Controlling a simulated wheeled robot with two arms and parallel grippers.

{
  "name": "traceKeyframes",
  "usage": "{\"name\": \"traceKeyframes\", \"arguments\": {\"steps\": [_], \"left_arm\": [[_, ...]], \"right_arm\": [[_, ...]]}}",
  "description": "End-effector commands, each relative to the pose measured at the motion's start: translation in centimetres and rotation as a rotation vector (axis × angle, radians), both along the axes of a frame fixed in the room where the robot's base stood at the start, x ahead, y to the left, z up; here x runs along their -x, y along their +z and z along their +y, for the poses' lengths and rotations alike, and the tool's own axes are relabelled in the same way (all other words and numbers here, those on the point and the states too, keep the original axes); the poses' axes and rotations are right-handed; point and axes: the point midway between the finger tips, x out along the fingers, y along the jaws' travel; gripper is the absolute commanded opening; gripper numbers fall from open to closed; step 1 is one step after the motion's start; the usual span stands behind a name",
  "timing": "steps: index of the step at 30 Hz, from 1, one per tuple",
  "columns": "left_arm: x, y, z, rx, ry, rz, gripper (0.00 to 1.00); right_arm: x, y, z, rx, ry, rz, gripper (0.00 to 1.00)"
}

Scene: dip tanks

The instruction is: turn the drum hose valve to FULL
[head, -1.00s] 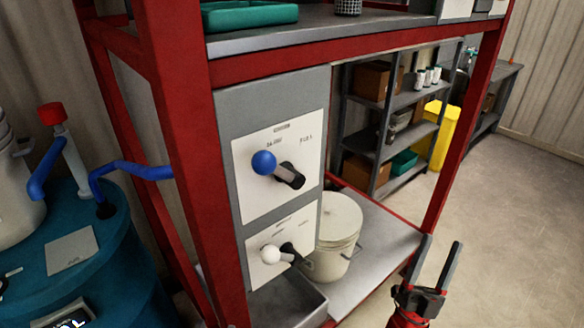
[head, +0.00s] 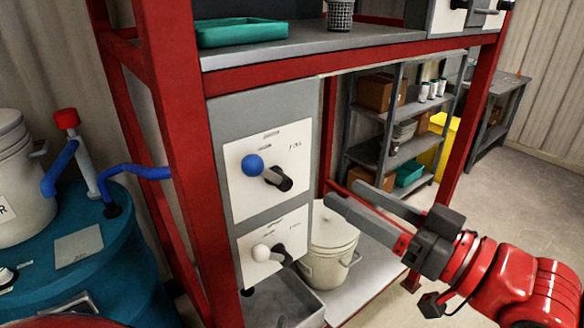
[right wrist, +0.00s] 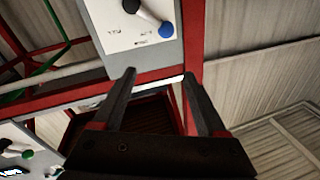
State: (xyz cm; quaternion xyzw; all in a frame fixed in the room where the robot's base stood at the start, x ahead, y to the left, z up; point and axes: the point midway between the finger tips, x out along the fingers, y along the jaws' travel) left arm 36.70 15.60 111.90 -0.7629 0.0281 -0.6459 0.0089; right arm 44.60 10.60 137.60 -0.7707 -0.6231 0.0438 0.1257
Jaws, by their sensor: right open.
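The blue-knobbed lever valve (head: 265,171) is on the upper white plate (head: 241,197) of the grey panel. Its blue ball is to the left of the dark pivot; the plate's print is too small to read surely. The ball also shows in the right wrist view (right wrist: 166,30), near the top. A white-knobbed lever (head: 262,253) is on the lower plate. My right gripper (head: 345,193) is open and empty, to the right of the panel, with its fingers pointing left. It shows open in the right wrist view (right wrist: 158,74), apart from the lever. My left gripper is out of view.
A red frame post (head: 180,150) stands left of the panel. A grey shelf edge (head: 340,55) runs above. A white lidded bucket (head: 330,262) stands behind the gripper. A teal drum (head: 130,270) with a blue hose (head: 135,170) is at left. Open floor is at right.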

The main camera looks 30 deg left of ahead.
Motion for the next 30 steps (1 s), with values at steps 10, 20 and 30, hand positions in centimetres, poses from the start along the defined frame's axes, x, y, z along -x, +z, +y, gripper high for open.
{"name": "traceKeyframes", "arguments": {"steps": [10, 20, 30], "left_arm": [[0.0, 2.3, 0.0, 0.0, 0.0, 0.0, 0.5], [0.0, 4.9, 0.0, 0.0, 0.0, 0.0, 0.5], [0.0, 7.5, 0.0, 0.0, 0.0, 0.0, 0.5]], "right_arm": [[1.6, -0.7, 2.7, 0.101, 0.031, -0.036, 0.75], [0.3, -1.0, 9.4, 0.105, 0.028, -0.041, 0.75], [-1.1, -1.0, 15.9, 0.103, 0.028, -0.037, 0.75]]}}
